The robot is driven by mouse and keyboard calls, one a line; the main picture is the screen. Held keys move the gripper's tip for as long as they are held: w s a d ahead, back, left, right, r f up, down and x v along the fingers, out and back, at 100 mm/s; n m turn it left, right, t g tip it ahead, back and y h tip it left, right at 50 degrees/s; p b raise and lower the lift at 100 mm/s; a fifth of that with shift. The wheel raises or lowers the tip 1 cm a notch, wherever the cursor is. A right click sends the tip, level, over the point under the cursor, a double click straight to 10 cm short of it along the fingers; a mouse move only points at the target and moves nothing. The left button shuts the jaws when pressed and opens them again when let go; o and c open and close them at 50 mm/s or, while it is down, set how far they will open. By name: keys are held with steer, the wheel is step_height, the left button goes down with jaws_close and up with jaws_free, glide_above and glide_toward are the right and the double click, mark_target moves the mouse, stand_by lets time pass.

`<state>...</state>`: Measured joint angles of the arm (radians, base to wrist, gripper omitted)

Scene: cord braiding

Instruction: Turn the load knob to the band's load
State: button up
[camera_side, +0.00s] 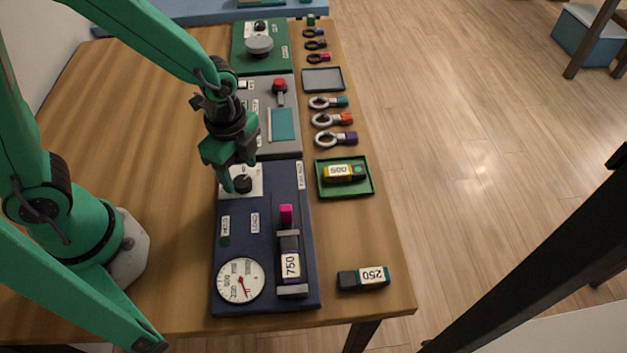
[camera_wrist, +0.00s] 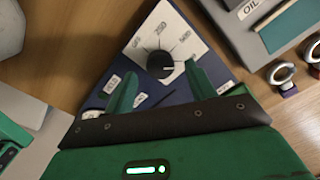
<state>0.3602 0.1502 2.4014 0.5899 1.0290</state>
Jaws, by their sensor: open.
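The load knob (camera_side: 242,184) is a black round knob on a white plate at the far end of the navy panel (camera_side: 232,206). The wrist view shows the knob (camera_wrist: 160,64) from above, with small numerals around it; its exact setting is hard to read. My gripper (camera_side: 238,176) is open just above the knob. In the wrist view its green fingers (camera_wrist: 161,88) stand apart, one toward each side of the knob and nearer the camera; contact cannot be told. A band marked 750 (camera_side: 290,265) lies in the panel's holder, with a magenta end piece (camera_side: 286,214) beyond it.
A round gauge (camera_side: 241,280) sits at the panel's near left. A green tray (camera_side: 321,190) holds a yellow piece marked 500 (camera_side: 340,173). A piece marked 250 (camera_side: 363,278) lies near the table's right edge. A grey panel (camera_side: 286,147) and several ringed tools adjoin.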

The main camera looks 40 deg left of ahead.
steer(key=shift+r, duration=2.75)
step_height(320, 180, up, 7)
glide_above(241, 180)
steer(key=s+a+r+n+t, duration=0.2)
steer(key=a+n, duration=0.3)
steer(key=n, duration=0.3)
steer(key=s+a+r+n+t, duration=0.3)
steer(key=a+r+n, duration=0.2)
steer(key=n, duration=0.3)
steer(key=shift+t, duration=0.3)
